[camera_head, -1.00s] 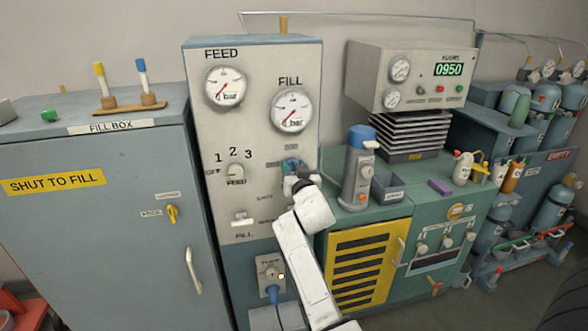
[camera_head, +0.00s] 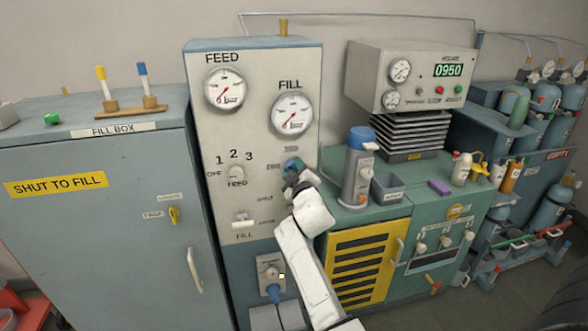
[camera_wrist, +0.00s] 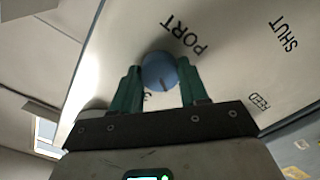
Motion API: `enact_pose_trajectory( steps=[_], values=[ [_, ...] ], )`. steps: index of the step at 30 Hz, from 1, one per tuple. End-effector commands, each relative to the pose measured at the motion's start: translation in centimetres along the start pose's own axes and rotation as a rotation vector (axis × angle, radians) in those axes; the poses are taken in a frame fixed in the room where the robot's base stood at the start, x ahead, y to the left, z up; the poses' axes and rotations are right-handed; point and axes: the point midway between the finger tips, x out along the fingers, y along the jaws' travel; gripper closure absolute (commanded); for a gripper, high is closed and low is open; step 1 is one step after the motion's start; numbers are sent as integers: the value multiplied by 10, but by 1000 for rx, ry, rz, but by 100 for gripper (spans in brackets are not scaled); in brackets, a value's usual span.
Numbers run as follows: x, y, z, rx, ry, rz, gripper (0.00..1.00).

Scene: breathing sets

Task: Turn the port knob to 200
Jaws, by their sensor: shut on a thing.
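The port knob (camera_wrist: 160,72) is blue and round, on the pale panel beside the printed word PORT in the wrist view. A dark index mark shows on its face. My gripper (camera_wrist: 160,84) has one green finger on each side of the knob and is shut on it. In the head view the knob (camera_head: 292,163) shows blue just above my gripper (camera_head: 295,176), which partly covers it. The scale numbers around the knob are too small or hidden to read, so its setting cannot be told.
The panel (camera_head: 205,130) also carries the FEED gauge (camera_head: 224,90), the FILL gauge (camera_head: 292,114), the feed selector knob (camera_head: 236,173) and a white fill lever (camera_head: 243,220). A grey cylinder with a blue cap (camera_head: 358,165) stands close to the right of my arm.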

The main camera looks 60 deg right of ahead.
Motion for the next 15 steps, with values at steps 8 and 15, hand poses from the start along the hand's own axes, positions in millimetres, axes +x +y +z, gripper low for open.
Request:
enact_pose_trajectory(
  steps=[8,15],
  values=[
    [0,0,0,-253,-1,-2,87],
    [0,-1,0,-421,0,-2,87]
  ],
)
